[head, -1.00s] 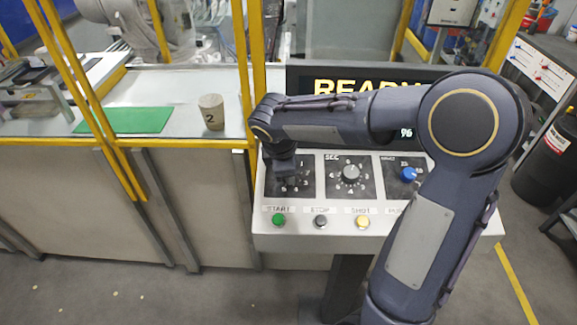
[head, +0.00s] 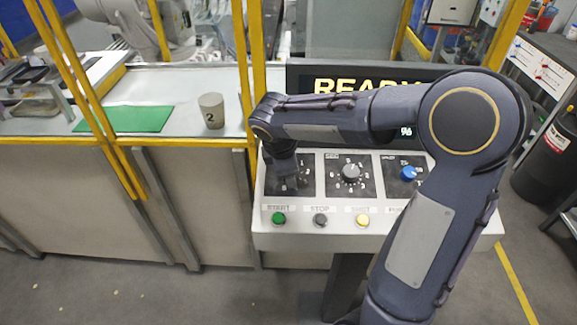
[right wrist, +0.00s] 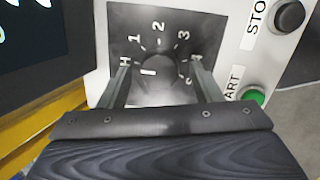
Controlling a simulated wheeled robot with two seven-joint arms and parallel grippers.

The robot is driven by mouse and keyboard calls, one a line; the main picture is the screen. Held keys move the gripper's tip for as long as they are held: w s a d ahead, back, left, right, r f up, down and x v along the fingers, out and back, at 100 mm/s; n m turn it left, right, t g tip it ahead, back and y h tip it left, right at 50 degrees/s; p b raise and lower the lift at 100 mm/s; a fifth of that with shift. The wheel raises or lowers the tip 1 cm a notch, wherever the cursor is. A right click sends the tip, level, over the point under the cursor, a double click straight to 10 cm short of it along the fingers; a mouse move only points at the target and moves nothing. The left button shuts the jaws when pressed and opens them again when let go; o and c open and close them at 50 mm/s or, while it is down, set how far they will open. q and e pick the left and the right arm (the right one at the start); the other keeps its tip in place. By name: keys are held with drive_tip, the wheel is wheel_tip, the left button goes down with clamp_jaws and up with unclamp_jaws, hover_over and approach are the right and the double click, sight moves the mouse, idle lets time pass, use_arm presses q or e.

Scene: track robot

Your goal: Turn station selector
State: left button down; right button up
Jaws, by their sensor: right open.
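The control panel (head: 330,238) has three dials across its top. The station selector appears to be the left dial (head: 305,178), half hidden by my right gripper in the head view. My right gripper (right wrist: 160,82) is open, with a finger on either side of the knob. I cannot tell whether the fingers touch it. My left gripper is out of view.
A middle dial (head: 351,172) and a blue knob (head: 408,173) sit to the right. Green (head: 279,219), black (head: 320,220) and yellow (head: 362,220) buttons line the front. A READY display (head: 330,82) stands behind. Yellow posts (head: 240,60) flank the panel's left side.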

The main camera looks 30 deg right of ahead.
drive_tip(key=shift+r, duration=0.1)
drive_tip(key=v, duration=0.7)
drive_tip(key=shift+r, duration=0.25)
drive_tip(key=shift+s+a, duration=0.1)
drive_tip(key=shift+a, duration=0.05)
drive_tip(key=s+a+f+m+t+y, duration=0.1)
drive_tip(key=s+m+y, duration=0.1)
drive_tip(key=s+m, duration=0.3)
drive_tip(key=s+a+f+m+t+y, duration=0.1)
drive_tip(key=s+a+f+m+y, duration=0.1)
drive_tip(key=s+m, duration=0.3)
drive_tip(key=s+a+f+m+t+y, duration=0.1)
drive_tip(key=s+m, duration=0.4)
drive_tip(key=s, duration=0.5)
drive_tip(key=shift+a+f+m+y, duration=0.35)
drive_tip(key=shift+f+y, duration=0.35)
drive_tip(key=shift+y, duration=0.3)
